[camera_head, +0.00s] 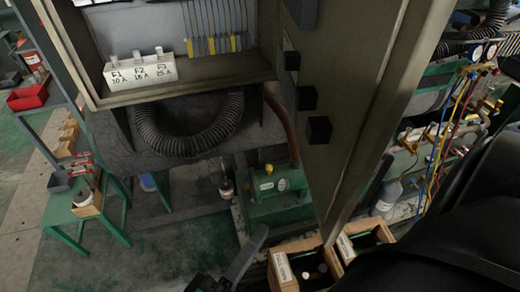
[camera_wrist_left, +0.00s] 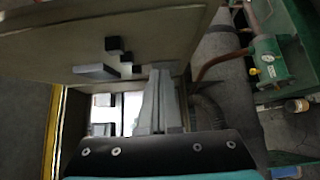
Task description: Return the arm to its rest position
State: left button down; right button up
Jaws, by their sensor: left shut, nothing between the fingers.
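My left gripper (camera_head: 259,236) shows low in the middle of the head view, its grey fingers pointing up and to the right. It is shut and empty. In the left wrist view its fingers (camera_wrist_left: 160,88) lie together, in front of a cabinet door panel. My right gripper is not in view.
An open metal cabinet (camera_head: 265,65) holds a white fuse block (camera_head: 138,70). Its open door (camera_head: 345,100) stands close to the left gripper. A green pump (camera_head: 277,184), wooden boxes (camera_head: 283,272) and a green stand (camera_head: 115,205) are around. Gauges and hoses (camera_head: 470,95) are at right.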

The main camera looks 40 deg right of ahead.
pick_arm(q)
jog(key=shift+v, duration=1.2)
